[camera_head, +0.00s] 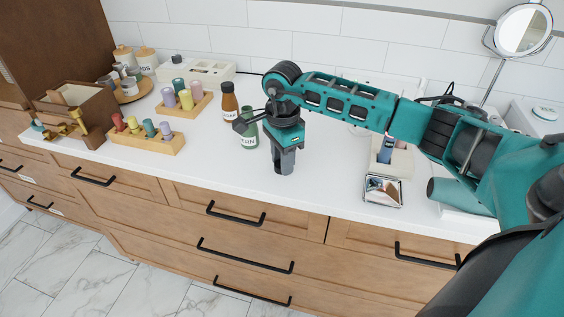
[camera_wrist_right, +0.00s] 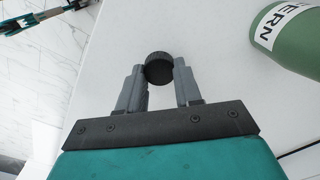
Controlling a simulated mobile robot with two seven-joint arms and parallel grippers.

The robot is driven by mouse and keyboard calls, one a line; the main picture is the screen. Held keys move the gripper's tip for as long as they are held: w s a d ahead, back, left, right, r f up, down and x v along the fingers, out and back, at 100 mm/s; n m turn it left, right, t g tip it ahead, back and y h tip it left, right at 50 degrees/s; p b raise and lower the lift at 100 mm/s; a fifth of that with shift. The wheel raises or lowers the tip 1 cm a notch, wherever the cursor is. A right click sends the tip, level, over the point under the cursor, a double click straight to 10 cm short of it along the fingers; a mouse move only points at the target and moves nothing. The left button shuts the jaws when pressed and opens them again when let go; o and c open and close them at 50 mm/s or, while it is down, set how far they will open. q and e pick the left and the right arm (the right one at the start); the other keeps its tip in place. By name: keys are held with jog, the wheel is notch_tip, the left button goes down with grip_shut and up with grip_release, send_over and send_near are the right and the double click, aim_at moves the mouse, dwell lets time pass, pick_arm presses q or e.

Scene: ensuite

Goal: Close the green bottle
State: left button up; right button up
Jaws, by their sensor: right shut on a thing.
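The green bottle (camera_head: 250,139) stands upright on the white counter, partly hidden behind my right wrist in the head view. Its green body with a white label shows in the right wrist view (camera_wrist_right: 292,38), lying to the right of the fingers. My right gripper (camera_head: 282,168) points down in front of the bottle and to its right, apart from it. In the right wrist view it is shut on a round black cap (camera_wrist_right: 159,67), held between the fingertips. The cap does not show clearly in the head view. My left gripper is not in the head view.
A brown bottle (camera_head: 229,103) stands just left of the green one. Wooden racks with coloured bottles (camera_head: 146,140) stand farther left. A small metallic tray (camera_head: 383,190) lies to the right. The counter around my right gripper is clear, with its front edge (camera_head: 250,188) close by.

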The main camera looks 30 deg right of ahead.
jog(key=shift+r, duration=0.1)
notch_tip(320, 180, up, 20)
jog(key=shift+p, duration=0.35)
jog(key=s+a+f+n, duration=0.6)
jog(key=a+f+n, duration=0.5)
jog(key=n, duration=0.7)
jog(key=shift+s+a+f+n, duration=0.25)
jog(key=shift+s+n, duration=0.15)
jog(key=shift+w+a, duration=0.1)
